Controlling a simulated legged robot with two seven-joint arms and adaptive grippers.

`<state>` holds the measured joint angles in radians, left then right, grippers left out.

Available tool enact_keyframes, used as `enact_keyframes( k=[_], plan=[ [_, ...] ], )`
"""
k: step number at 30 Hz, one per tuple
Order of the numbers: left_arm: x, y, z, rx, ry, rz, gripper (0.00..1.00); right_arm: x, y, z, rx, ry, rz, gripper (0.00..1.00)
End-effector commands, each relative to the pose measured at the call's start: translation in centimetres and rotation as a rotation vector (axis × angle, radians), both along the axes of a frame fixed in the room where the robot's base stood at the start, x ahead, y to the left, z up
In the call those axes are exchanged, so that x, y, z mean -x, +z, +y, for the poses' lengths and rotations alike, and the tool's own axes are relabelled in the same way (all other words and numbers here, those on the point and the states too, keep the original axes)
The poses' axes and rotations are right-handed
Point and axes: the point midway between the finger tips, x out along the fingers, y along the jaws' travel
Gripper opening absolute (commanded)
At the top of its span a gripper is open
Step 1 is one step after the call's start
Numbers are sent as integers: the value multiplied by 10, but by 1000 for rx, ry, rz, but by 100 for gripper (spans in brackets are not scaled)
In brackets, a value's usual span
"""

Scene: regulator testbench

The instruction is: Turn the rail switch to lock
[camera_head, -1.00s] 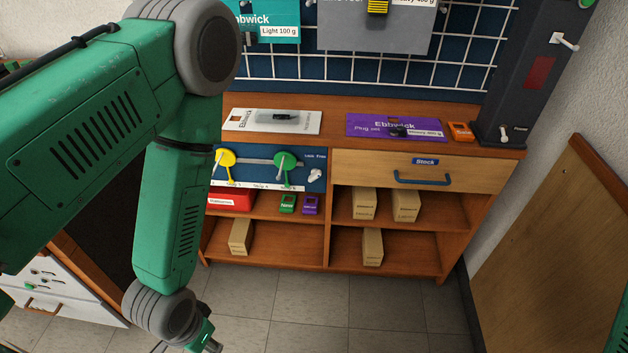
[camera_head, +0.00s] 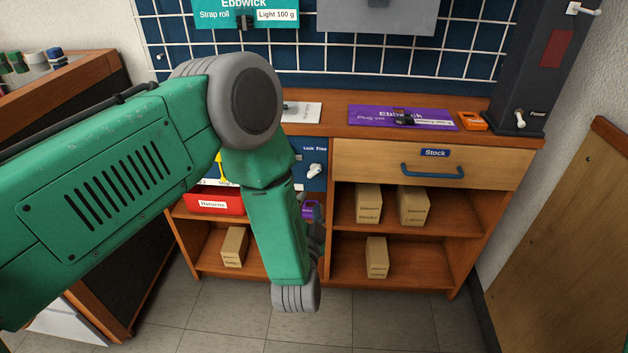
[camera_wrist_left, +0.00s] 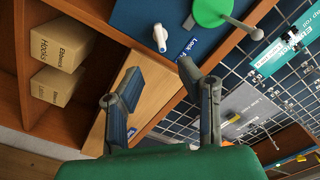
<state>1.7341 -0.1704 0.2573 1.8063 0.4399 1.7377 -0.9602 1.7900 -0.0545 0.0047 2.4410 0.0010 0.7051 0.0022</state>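The rail switch is a small white knob (camera_head: 316,170) on the blue panel at the shelf's left half, below the label "Lock Free". In the left wrist view the white knob (camera_wrist_left: 160,37) stands ahead of the fingers, beside the "Lock Free" label (camera_wrist_left: 190,48). My left gripper (camera_wrist_left: 160,68) is open and empty, with the knob beyond the gap between its fingertips and apart from them. In the head view my left forearm hides most of the gripper and part of the blue panel. My right gripper is not in view.
A green disc with a peg (camera_wrist_left: 210,10) sits beside the knob. The Stock drawer (camera_head: 400,165) with its blue handle is right of the panel. A red bin (camera_head: 214,201) and several cardboard boxes (camera_head: 413,206) stand on the shelves. The wire grid (camera_head: 400,62) rises behind.

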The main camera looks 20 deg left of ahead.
Motion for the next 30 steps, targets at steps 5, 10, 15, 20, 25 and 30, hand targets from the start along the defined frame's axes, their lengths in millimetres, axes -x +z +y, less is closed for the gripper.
enact_keyframes(
  k=[5,10,15,20,25,30],
  plan=[
    [-39,-3,10,2,3,-3,32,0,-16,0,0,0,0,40],
    [-72,-3,18,2,2,-3,32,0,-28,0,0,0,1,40],
    [-96,-2,24,2,0,0,32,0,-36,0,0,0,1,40],
    [-107,-1,26,1,-1,2,32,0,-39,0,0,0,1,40],
    [-109,-1,27,2,-1,3,32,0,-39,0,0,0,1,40],
    [-109,0,27,2,-1,3,21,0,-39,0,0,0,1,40]
  ],
)
